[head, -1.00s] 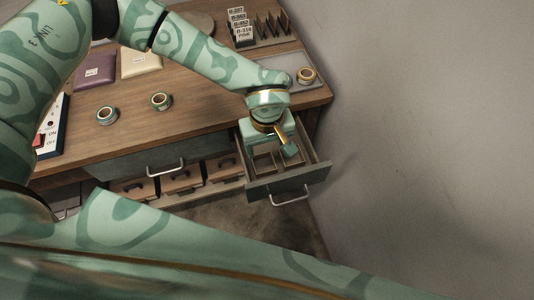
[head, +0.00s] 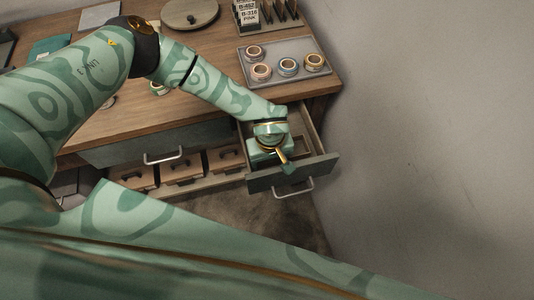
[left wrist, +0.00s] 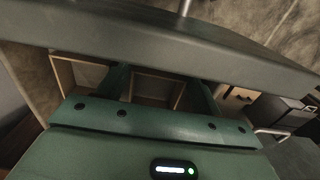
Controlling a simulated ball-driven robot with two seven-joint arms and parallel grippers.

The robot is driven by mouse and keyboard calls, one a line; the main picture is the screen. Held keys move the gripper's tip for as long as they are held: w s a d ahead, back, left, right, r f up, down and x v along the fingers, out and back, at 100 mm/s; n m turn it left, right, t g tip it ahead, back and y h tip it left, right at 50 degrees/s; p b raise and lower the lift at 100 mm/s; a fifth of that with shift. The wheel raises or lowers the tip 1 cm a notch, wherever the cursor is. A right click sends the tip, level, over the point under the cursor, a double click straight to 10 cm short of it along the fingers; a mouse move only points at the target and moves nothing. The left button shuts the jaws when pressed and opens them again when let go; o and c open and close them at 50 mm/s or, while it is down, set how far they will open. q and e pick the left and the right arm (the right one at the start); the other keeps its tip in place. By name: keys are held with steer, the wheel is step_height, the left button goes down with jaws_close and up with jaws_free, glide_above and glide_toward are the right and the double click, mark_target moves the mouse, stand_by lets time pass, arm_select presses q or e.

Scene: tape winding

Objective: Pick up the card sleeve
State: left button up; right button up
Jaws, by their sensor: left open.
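I cannot make out a card sleeve in either view. My left gripper (head: 284,160) points down into the open drawer (head: 296,175) at the right end of the desk. In the left wrist view its two green fingers (left wrist: 160,88) are spread apart, with nothing seen between them but a wooden-edged compartment. The drawer front (left wrist: 190,40) runs across the top of that view, close to the fingers. My gripper and forearm hide part of the drawer's inside. My right gripper is not in view.
A grey tray (head: 286,78) with several tape rolls lies on the desk above the drawer. A card rack (head: 248,15) and a round disc (head: 190,13) stand behind. Wooden bins (head: 182,168) sit below the desk. Bare wall is at right.

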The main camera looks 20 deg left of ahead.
arm_select(q)
steer(key=shift+r, duration=0.1)
steer(key=c, duration=0.6)
steer(key=shift+r, duration=0.1)
